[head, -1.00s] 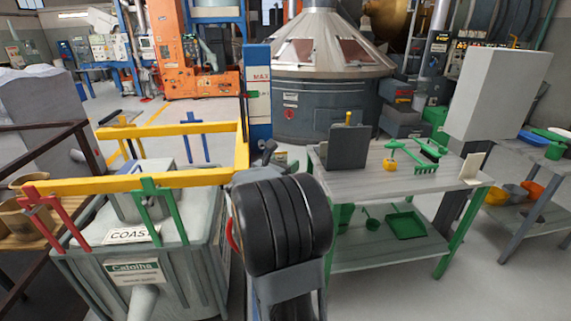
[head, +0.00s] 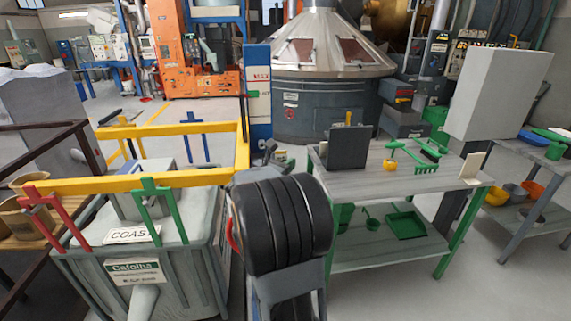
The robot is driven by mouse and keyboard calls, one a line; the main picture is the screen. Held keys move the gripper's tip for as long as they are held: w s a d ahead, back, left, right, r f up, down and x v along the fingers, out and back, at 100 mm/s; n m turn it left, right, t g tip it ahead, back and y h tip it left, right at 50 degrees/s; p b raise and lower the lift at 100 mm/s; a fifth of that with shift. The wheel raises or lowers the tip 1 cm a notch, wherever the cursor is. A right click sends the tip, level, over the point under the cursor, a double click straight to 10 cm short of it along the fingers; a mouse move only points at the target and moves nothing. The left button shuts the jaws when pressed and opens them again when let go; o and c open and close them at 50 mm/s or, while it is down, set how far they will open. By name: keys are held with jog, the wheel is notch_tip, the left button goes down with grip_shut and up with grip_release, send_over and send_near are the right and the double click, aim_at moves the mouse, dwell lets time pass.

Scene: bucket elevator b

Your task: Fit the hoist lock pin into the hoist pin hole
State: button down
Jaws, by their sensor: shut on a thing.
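My gripper does not show. My black ribbed arm link fills the lower middle of the head view and hides what lies beyond it. I cannot make out the hoist lock pin or the hoist pin hole for certain. A thin red curved piece (head: 233,236) shows at the left edge of my arm, and I cannot tell what it is. A small dark part (head: 267,150) stands out just above my arm, near the blue post (head: 257,105), also unclear.
A yellow rail frame (head: 175,180) with red and green brackets stands over a grey housing (head: 185,258) at the left. A workbench (head: 405,183) with a dark box (head: 347,148) and green tools (head: 427,167) stands at the right. Open floor lies behind the frame.

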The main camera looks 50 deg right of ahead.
jog(key=shift+r+p, duration=0.4)
jog(key=shift+r, duration=0.3)
jog(key=shift+r+p, duration=1.9)
jog(key=shift+r, duration=0.75)
jog(key=shift+r+p, duration=1.4)
jog(key=shift+r, duration=0.6)
